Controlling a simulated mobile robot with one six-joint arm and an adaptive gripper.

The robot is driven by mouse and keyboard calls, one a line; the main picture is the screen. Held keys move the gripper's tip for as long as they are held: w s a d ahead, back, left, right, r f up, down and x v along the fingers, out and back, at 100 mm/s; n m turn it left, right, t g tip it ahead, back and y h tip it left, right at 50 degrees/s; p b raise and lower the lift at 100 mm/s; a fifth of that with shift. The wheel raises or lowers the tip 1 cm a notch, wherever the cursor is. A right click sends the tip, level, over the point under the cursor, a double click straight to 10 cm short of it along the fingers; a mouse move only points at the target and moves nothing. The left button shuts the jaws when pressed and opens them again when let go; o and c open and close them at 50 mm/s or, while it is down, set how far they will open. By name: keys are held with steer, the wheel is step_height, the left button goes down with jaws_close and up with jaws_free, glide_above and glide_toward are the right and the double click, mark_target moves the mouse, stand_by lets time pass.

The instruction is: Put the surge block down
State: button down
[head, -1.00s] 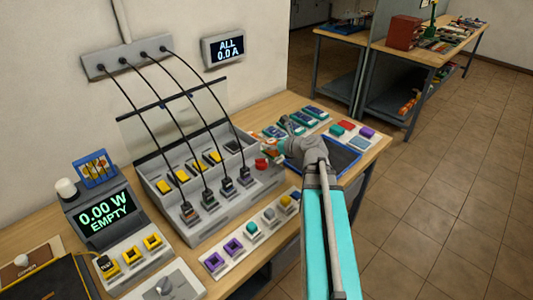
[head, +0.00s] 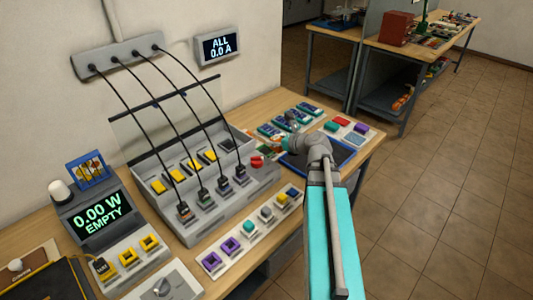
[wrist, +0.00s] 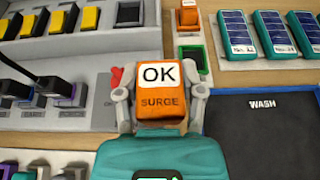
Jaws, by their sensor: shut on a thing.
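The surge block (wrist: 160,92) is orange, with a white OK label and the word SURGE on it. In the wrist view it sits between the two fingers of my gripper (wrist: 160,106), which is shut on it. It appears upright to the camera. Behind it is a narrow holder (wrist: 209,40) with a green-rimmed slot (wrist: 194,58) that looks empty and another orange block (wrist: 188,17) in its far slot. In the head view my arm hides most of the gripper and the held block. Whether the block touches anything below cannot be told.
A dark WASH mat (wrist: 262,130) lies right of my gripper. Several teal packs (wrist: 278,34) lie beyond it. A grey console (head: 205,222) with plugged cables stands to the left. A strip of coloured blocks (head: 240,246) lies in front of it.

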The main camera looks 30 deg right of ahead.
steer(key=shift+w+a+r, duration=0.1)
steer(key=shift+w+a, duration=0.1)
steer(key=shift+a, duration=0.25)
steer(key=shift+w+a+r, duration=0.1)
steer(key=shift+w+a, duration=0.05)
steer(key=shift+a, duration=0.3)
steer(key=w+d+f+b, duration=0.1)
steer(key=w+f+b, duration=0.1)
steer(key=w, duration=0.2)
steer(key=w+d+f+b, duration=0.1)
steer(key=w+f+b, duration=0.2)
steer(key=w, duration=0.1)
steer(key=w+d+f+b, duration=0.1)
steer(key=w+f+b, duration=0.1)
steer(key=w+f, duration=0.1)
steer(key=shift+w+d+f+b, duration=0.15)
steer(key=shift+w+d+b, duration=0.1)
steer(key=shift+w+b, duration=0.15)
steer(key=shift+w+d+f+b, duration=0.1)
steer(key=shift+w+f+b, duration=0.35)
